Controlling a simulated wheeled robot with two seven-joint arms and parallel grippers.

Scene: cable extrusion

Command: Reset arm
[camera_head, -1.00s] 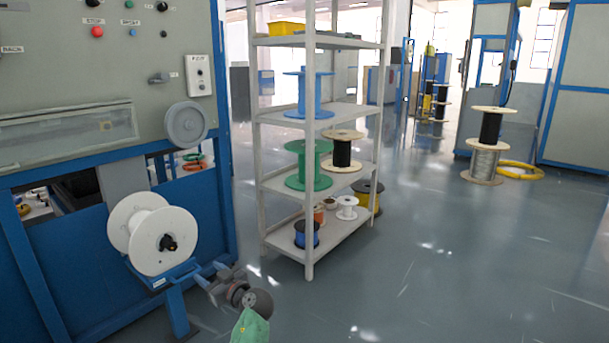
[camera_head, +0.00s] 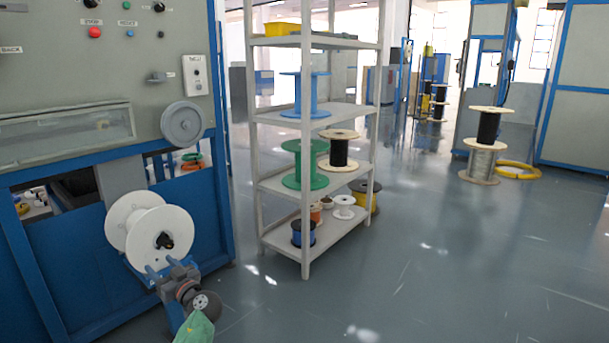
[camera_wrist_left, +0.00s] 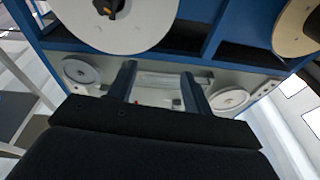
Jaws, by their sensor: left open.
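My left gripper (camera_head: 165,267) is in front of the lower part of a white spool (camera_head: 160,238) on the blue machine. Its two fingers are apart and nothing shows between them. In the left wrist view the fingers (camera_wrist_left: 158,82) stand apart, with the machine's panel behind them and the white spool (camera_wrist_left: 112,22) beyond, at the top. I cannot tell from the views whether a finger touches the spool. My right gripper is not in view.
The blue machine with its grey control panel (camera_head: 60,70) fills the left side. A grey shelf (camera_head: 312,112) with several spools stands in the middle. Large spools (camera_head: 485,150) and a yellow coil (camera_head: 517,170) stand on the floor at right. The floor (camera_head: 430,260) in front is clear.

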